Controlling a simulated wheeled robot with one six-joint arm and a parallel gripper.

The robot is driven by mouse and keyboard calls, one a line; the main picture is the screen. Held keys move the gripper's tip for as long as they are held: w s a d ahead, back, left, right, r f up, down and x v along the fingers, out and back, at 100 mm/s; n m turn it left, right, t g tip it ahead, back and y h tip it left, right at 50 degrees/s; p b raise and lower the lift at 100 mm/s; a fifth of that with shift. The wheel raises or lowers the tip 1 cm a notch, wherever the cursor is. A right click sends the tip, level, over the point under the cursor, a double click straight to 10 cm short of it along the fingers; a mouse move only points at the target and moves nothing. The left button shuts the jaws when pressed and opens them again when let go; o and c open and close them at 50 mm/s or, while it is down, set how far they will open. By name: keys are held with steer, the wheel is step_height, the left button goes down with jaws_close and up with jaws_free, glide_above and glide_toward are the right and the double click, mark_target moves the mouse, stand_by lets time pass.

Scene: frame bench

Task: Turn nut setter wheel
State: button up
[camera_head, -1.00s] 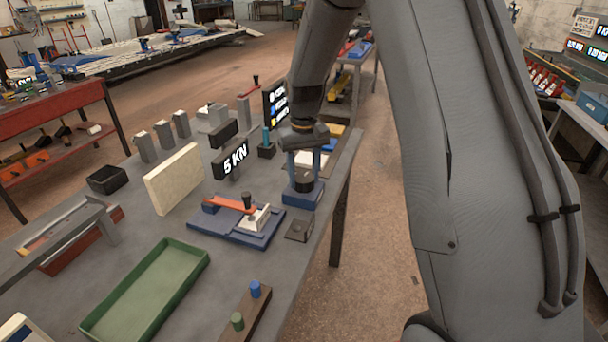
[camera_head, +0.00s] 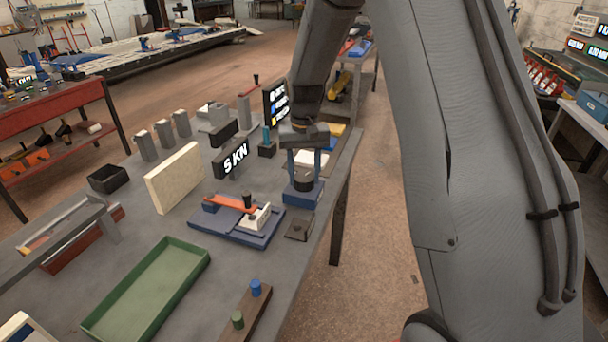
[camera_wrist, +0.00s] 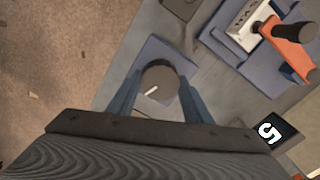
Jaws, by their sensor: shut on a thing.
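The nut setter wheel is a small dark round knob (camera_head: 303,183) on a blue base (camera_head: 299,197) near the bench's right edge. In the wrist view, the wheel (camera_wrist: 158,84) shows a white line on its top face, pointing to the lower left. My gripper (camera_head: 304,172) comes down from above with its blue fingers on either side of the wheel. It also shows in the wrist view (camera_wrist: 159,88), shut on the wheel. The contact faces are partly hidden.
A blue fixture with an orange lever (camera_head: 236,225) stands just to the left in front. A "5 KN" display (camera_head: 231,160) and a cream block (camera_head: 174,178) stand left. A green tray (camera_head: 148,290) lies at the front. A small dark plate (camera_head: 299,228) is near the wheel's base.

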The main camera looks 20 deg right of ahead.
mark_target(305, 176)
steer(key=o, duration=1.1)
steer(key=shift+w, duration=0.1)
steer(key=shift+c, duration=0.2)
steer(key=shift+d+r+b, duration=0.1)
steer(key=shift+r+b, duration=0.95)
steer(key=shift+r, duration=2.9)
steer(key=s+f+n, duration=0.1)
steer(key=s+f, duration=0.2)
steer(key=s, duration=0.9)
steer(key=s+a+f+n+t, duration=0.1)
steer(key=s+f, duration=0.2)
steer(key=s, duration=0.9)
steer(key=shift+s, duration=0.4)
steer(key=shift+f, duration=0.1)
